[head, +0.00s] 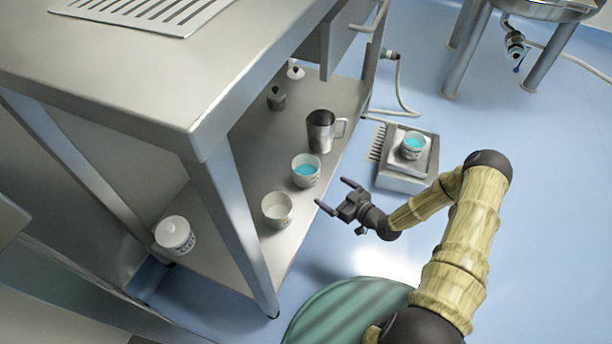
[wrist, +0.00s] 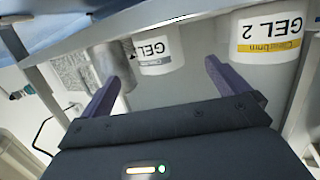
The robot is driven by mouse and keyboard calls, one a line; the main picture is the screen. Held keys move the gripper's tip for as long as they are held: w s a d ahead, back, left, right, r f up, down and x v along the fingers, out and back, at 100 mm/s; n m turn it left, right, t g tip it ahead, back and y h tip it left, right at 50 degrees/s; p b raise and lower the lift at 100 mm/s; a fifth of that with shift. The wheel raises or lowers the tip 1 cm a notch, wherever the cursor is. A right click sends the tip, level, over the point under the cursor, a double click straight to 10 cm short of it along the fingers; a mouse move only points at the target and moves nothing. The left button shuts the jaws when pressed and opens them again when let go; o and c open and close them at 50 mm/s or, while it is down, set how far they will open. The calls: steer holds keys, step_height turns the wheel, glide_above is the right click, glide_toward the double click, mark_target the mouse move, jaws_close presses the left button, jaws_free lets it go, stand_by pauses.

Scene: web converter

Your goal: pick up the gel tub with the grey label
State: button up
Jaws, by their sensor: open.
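The gel tub with the grey label (wrist: 158,48) is upside down in the wrist view, its "GEL" print inverted. It appears beyond the gap between my fingers. By its place beside the mug, it matches the white tub with blue gel (head: 306,172) on the lower shelf in the head view, where its label is not readable. My gripper (head: 335,194) is open and empty, just off the shelf's right edge, with its fingers pointing toward the shelf. The open fingers also show in the wrist view (wrist: 162,72), apart from the tub.
A "GEL 2" tub with a yellow label (wrist: 268,38) stands beside it, apparently the pale tub (head: 277,211). A steel mug (head: 321,132) stands on the other side. Another blue-gel tub (head: 412,146) sits on a floor device (head: 405,180).

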mark_target(315, 180)
steer(key=b+x, duration=0.4)
steer(key=x, duration=0.4)
steer(key=shift+w+a+f, duration=0.1)
steer(key=shift+w+f, duration=0.05)
steer(key=shift+f, duration=0.05)
steer(key=shift+w+a+r, duration=0.1)
steer(key=shift+w+a+f+b, duration=0.2)
steer(key=shift+w+f+b, duration=0.05)
steer(key=shift+b, duration=0.1)
steer(key=b+x, duration=0.3)
steer(key=shift+w+a+f, duration=0.15)
steer(key=shift+w, duration=0.25)
steer(key=shift+w+a, duration=0.3)
steer(key=shift+c, duration=0.2)
